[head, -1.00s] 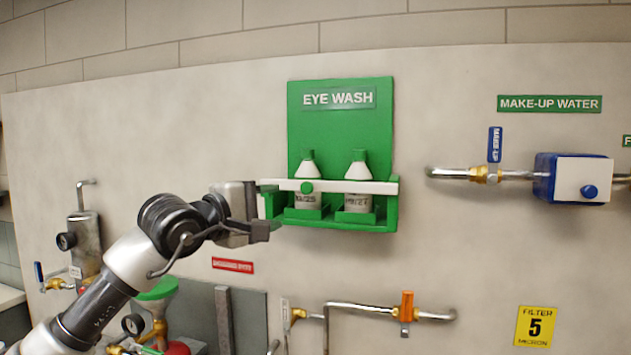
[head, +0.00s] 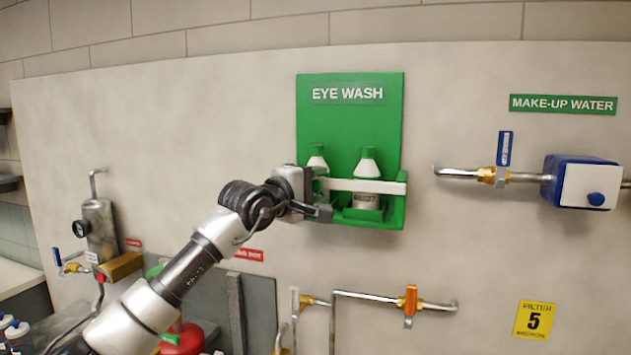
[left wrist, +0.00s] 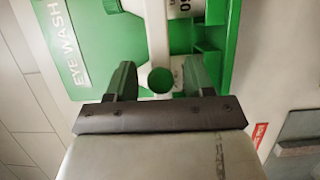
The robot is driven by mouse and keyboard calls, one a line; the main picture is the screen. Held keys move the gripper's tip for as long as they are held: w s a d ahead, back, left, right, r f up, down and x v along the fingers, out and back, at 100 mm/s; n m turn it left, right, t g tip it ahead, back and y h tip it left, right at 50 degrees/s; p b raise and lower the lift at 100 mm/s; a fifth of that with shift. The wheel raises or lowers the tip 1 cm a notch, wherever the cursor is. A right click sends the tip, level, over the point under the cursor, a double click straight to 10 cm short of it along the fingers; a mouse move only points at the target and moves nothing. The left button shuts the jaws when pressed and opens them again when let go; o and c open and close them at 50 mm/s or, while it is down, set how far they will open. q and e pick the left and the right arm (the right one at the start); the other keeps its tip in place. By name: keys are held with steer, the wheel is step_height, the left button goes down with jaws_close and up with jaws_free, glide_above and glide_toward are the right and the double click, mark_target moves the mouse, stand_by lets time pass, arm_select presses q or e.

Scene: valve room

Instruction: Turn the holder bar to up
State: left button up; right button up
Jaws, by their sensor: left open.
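The white holder bar (head: 380,187) lies level across the front of the green eye wash station (head: 388,115). It also shows in the left wrist view (left wrist: 157,35), with a round green knob (left wrist: 160,79) on it. My left gripper (head: 325,192) is at the left part of the bar and hides the knob in the head view. In the left wrist view the open fingers (left wrist: 160,82) stand on either side of the knob, with gaps visible. Two white bottles with green caps, left (head: 317,158) and right (head: 367,166), stand behind the bar. My right gripper is out of view.
A pipe with a blue-handled valve (head: 502,160) and a blue box (head: 567,182) are on the wall to the right. Below is a pipe with an orange valve handle (head: 410,300). The wall between them is bare.

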arm_select(q)
jaws_close()
stand_by(0.3)
steer(key=shift+r, duration=0.1)
